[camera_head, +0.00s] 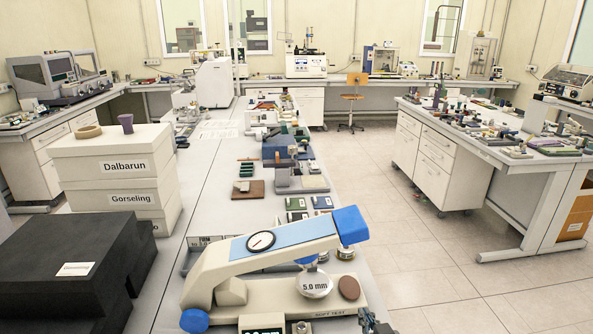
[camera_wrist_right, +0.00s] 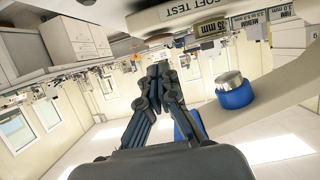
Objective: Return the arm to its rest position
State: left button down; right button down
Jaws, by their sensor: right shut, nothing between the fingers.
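My right gripper (camera_head: 372,320) shows only in part at the bottom edge of the head view, beside the right end of the tester's base. In the right wrist view, which is upside down, its dark fingers (camera_wrist_right: 160,72) are together and empty. My left gripper is not in view.
White boxes (camera_head: 108,168) labelled Dalbarun and Gorseling stand at the left, behind a black block (camera_head: 65,262). Small instruments and sample blocks line the long bench (camera_head: 205,200). A side bench (camera_head: 440,160) with several items stands at the right. The floor (camera_head: 400,230) between is clear.

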jog(key=s+f+g, duration=0.2)
jog(key=s+g, duration=0.1)
jog(key=s, duration=0.7)
jog(key=s+d+f+n+g, duration=0.1)
jog(key=s+f+g, duration=0.25)
jog(key=s, duration=0.65)
jog(key=s+f+g, duration=0.1)
jog(key=s+g, duration=0.3)
jog(key=s, duration=0.6)
notch_tip(320, 180, down, 29)
jog(key=s+g+b, duration=0.1)
jog(key=s+b, duration=0.1)
jog(key=b, duration=0.1)
jog(key=s+d+f+g+b, duration=0.1)
jog(key=s+d+f+b, duration=0.1)
jog(key=s+f, duration=1.4)
notch_tip(320, 180, down, 4)
jog(key=shift+s+d+r+n+b, duration=0.2)
jog(key=shift+s+d+n+b, duration=0.2)
jog(key=shift+d, duration=0.15)
